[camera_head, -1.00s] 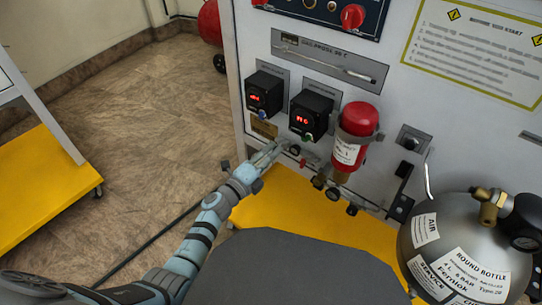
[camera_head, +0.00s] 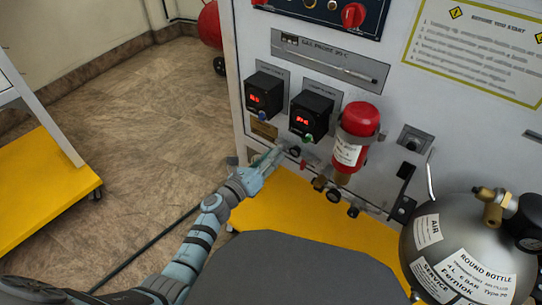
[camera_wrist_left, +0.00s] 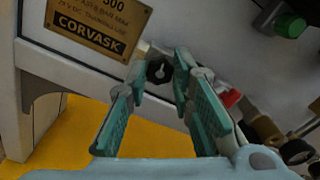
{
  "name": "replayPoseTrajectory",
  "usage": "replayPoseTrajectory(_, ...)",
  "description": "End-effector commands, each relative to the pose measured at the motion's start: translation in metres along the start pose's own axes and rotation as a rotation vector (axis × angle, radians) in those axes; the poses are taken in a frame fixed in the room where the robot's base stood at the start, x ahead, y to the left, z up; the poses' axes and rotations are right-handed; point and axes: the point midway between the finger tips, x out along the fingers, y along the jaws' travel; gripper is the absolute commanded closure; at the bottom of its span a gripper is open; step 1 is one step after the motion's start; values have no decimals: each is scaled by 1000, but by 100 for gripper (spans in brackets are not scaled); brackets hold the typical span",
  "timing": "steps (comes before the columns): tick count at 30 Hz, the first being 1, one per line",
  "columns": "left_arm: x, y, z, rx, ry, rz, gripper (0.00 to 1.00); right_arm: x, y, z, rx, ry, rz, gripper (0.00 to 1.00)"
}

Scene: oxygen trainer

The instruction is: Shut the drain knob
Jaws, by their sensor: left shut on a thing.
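The drain knob, a small black knob (camera_head: 294,151), sits low on the white panel, left of the red cylinder. In the left wrist view the black knob (camera_wrist_left: 159,70) with a pale mark shows between the fingertips. My left gripper (camera_head: 281,151) reaches it from the lower left and is shut on it; its teal fingers (camera_wrist_left: 160,64) stand on either side of the knob in the wrist view. The knob's sides are partly hidden by the fingers. My right gripper is not in view.
A red cylinder (camera_head: 347,142) with brass and black fittings hangs right of the knob. Two black display boxes (camera_head: 312,115) are above. A small red part (camera_head: 303,163) is close by. A grey round bottle (camera_head: 464,252) stands at the right.

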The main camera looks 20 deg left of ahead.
Motion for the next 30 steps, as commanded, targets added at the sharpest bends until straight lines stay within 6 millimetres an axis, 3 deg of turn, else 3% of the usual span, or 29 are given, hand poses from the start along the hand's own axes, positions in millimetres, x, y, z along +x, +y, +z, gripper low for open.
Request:
replayPoseTrajectory(12, -1, 0, -2, 217, 4, 0, 100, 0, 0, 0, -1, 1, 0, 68)
replayPoseTrajectory(29, -1, 0, -2, 252, 4, 0, 100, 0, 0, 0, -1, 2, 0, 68)
replayPoseTrajectory(30, -1, 0, -2, 252, 4, 0, 76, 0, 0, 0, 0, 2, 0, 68)
